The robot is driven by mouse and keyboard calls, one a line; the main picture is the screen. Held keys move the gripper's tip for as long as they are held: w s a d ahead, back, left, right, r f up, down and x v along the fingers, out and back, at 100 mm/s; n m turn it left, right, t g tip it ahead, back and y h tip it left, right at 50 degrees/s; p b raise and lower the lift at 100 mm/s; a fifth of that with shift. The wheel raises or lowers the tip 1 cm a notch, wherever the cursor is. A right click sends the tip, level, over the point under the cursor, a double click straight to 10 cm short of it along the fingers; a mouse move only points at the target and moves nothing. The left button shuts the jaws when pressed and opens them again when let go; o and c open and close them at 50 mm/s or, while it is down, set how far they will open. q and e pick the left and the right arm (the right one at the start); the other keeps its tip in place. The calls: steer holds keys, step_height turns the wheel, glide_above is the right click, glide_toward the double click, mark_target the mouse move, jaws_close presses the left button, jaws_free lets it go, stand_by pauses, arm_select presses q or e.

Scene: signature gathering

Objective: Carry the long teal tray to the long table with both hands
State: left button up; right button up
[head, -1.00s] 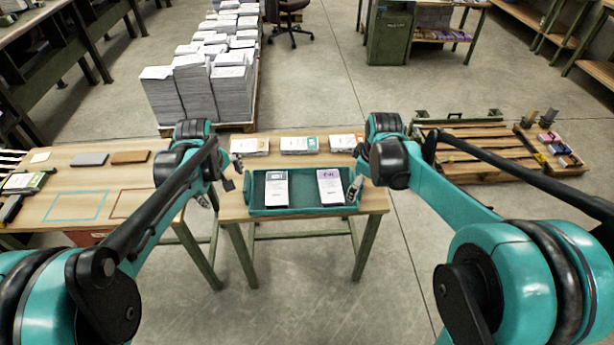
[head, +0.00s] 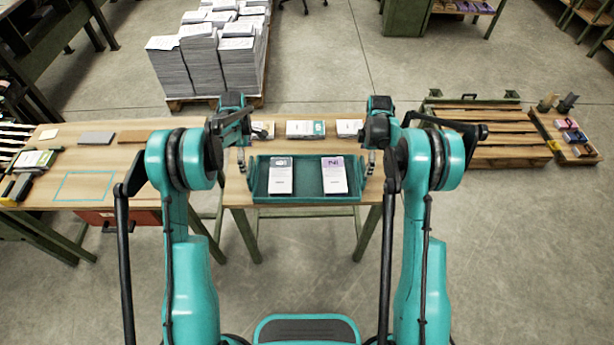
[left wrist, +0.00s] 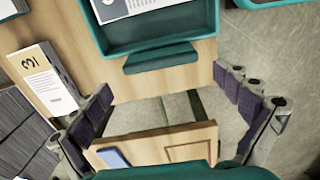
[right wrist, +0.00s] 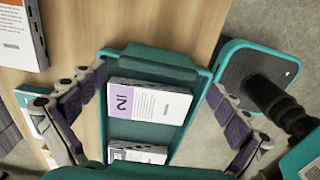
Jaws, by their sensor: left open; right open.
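The long teal tray (head: 307,198) lies flat on a small wooden table, with two booklet stacks, one grey-labelled (head: 281,176) and one purple-labelled (head: 333,176). My left gripper (head: 241,158) is open and empty at the tray's left end. In the left wrist view, the tray's end handle (left wrist: 160,57) shows above the spread fingers (left wrist: 168,112). My right gripper (head: 371,160) is open at the tray's right end. In the right wrist view, its wide-spread fingers (right wrist: 153,108) appear on either side of the tray (right wrist: 193,120); contact cannot be told.
More booklet stacks (head: 305,129) line the small table's back edge. A wooden table (head: 85,170) with a teal outline stands at left. Paper piles (head: 205,62) on a pallet stand behind. A slatted wooden platform (head: 490,145) is at right. The floor (head: 530,260) at front right is clear.

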mark_target(249, 167)
arm_select(q)
steer(key=shift+f, duration=3.9)
arm_select(e)
steer(key=shift+f, duration=3.95)
arm_select(q)
steer(key=c, duration=1.5)
arm_select(e)
steer(key=c, duration=1.5)
